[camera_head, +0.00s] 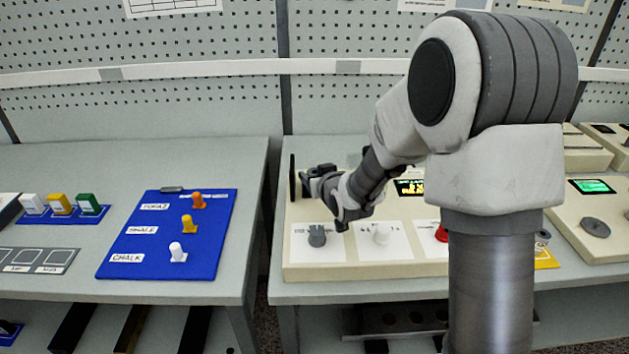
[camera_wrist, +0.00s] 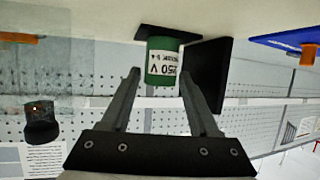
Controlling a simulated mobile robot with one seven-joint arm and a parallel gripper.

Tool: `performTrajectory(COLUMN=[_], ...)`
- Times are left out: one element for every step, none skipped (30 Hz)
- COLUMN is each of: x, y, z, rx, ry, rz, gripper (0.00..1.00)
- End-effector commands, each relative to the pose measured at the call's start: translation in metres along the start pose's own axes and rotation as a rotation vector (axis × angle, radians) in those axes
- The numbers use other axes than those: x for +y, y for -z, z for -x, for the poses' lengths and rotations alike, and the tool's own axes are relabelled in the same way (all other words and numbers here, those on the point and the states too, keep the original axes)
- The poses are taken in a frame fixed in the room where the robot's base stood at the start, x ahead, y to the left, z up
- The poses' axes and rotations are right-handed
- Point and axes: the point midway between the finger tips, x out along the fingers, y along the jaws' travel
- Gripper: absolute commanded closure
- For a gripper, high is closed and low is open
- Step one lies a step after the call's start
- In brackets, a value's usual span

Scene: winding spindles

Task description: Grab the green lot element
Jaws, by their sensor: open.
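A green cylinder (camera_wrist: 163,64) with a white label of upside-down print shows in the wrist view, hanging from a dark square plate in this upside-down picture. My gripper (camera_wrist: 160,78) is open, with one finger on each side of the cylinder's near end. Gaps show on both sides, and I see no contact. In the head view my gripper (camera_head: 318,184) is at the left end of a cream console, and the cylinder cannot be made out there. Another green piece with a white front (camera_head: 88,203) stands in a blue holder at the far left.
A black upright plate (camera_wrist: 207,75) stands close beside the cylinder and right finger; it also shows in the head view (camera_head: 292,178). The cream console (camera_head: 360,268) carries grey, white and red knobs. A blue board (camera_head: 150,262) with colored pegs lies on the left table, across a gap.

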Motion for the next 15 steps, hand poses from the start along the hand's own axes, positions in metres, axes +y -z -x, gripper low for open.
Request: performTrajectory(x=[-0.0003, -0.0003, -0.0003, -0.0003, -0.0002, -0.0002, -0.0001, -0.0001, -0.0001, -0.0001, -0.0001, -0.0001, -0.0001, -0.0001, -0.0001], y=[-0.0004, -0.0003, -0.0007, -0.0007, -0.0006, -0.0003, -0.0002, -0.0001, -0.0001, -0.0001, -0.0002, -0.0002, -0.0002, -0.0002, -0.0002], z=[-0.0060, -0.0085, -0.0109, -0.0121, -0.0130, -0.0135, -0.0136, -0.0136, -0.0134, -0.0134, -0.0133, -0.0133, -0.0133, -0.0132, -0.0132], rx=[0.000, 0.000, -0.001, -0.001, -0.001, -0.001, -0.001, -0.001, 0.000, -0.001, -0.001, -0.001, -0.001, -0.001, -0.001], ry=[0.000, 0.000, 0.000, 0.000, 0.000, 0.000, 0.000, 0.000, 0.000, 0.000, 0.000, 0.000, 0.000, 0.000, 0.000], rz=[0.000, 0.000, 0.000, 0.000, 0.000, 0.000, 0.000, 0.000, 0.000, 0.000, 0.000, 0.000, 0.000, 0.000, 0.000], gripper=[0.39, 0.39, 0.39, 0.39, 0.39, 0.39, 0.39, 0.39, 0.39, 0.39, 0.39, 0.42, 0.47, 0.53, 0.60])
